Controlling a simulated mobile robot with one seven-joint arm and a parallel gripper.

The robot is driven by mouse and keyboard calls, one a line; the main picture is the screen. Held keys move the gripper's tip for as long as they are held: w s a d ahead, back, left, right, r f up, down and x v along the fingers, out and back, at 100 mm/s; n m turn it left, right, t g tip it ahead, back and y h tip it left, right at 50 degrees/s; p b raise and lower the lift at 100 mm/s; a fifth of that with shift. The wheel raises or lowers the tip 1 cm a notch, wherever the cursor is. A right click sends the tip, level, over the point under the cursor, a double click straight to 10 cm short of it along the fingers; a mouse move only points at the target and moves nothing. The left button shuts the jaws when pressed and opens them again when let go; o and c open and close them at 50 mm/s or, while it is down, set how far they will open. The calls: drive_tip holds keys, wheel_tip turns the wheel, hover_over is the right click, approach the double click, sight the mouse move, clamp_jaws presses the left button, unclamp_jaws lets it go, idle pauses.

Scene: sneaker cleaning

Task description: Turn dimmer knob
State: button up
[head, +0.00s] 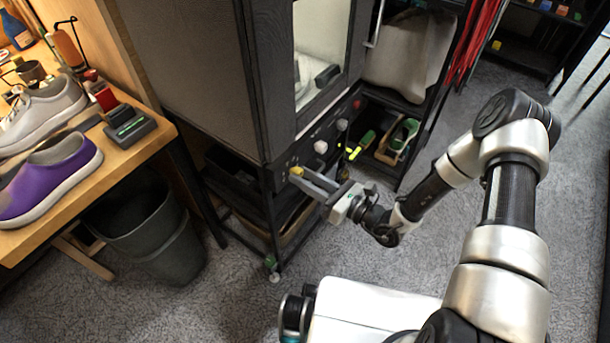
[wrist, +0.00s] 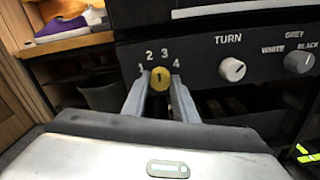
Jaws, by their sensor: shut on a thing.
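The dimmer knob (wrist: 160,79) is a round yellow knob with a dark mark, on a black panel with the numbers 1 to 4 around it. My gripper (wrist: 160,88) has one finger on each side of the knob and is shut on it. In the head view the yellow knob (head: 296,171) shows at the tips of my gripper (head: 303,178), at the left end of the cabinet's lower panel. The finger contact is partly hidden there.
A white knob marked TURN (wrist: 232,69) and a grey knob (wrist: 299,61) sit to the right on the same panel. A workbench (head: 140,155) with sneakers stands at left, with a dark bin (head: 150,235) below it. Grey carpet (head: 220,305) is open in front.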

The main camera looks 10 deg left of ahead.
drive_tip(key=shift+m+p, duration=0.55)
drive_tip(key=shift+m, duration=1.45)
drive_tip(key=o, duration=1)
drive_tip(key=shift+o, duration=0.2)
drive_tip(key=p+v, duration=0.2)
drive_tip(key=v, duration=1.5)
drive_tip(key=shift+d, duration=0.2)
drive_tip(key=shift+s, duration=0.15)
